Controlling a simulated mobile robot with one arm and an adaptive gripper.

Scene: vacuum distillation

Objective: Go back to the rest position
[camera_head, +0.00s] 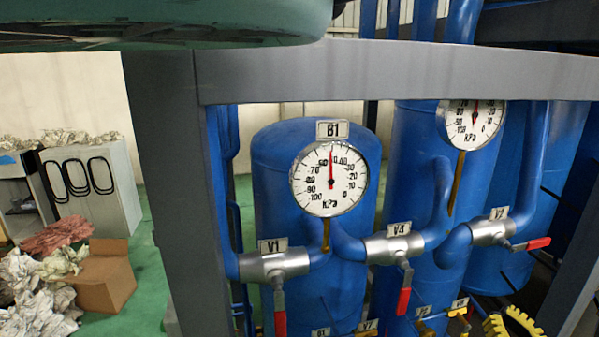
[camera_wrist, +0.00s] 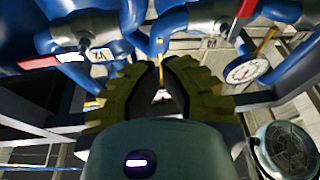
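My gripper (camera_wrist: 161,68) fills the lower middle of the wrist view, with two ribbed yellow-green fingers. A narrow gap shows between the fingertips, and I see nothing held in it. In the head view my gripper (camera_head: 512,324) shows only in part at the lower right edge, in front of the blue tanks and below valve V2 (camera_head: 490,232). The rest of my gripper is cut off there.
A grey steel frame (camera_head: 390,72) stands around the blue tanks (camera_head: 280,150), gauge B1 (camera_head: 329,180) and red-handled valves V1 (camera_head: 274,263) and V4 (camera_head: 392,245).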

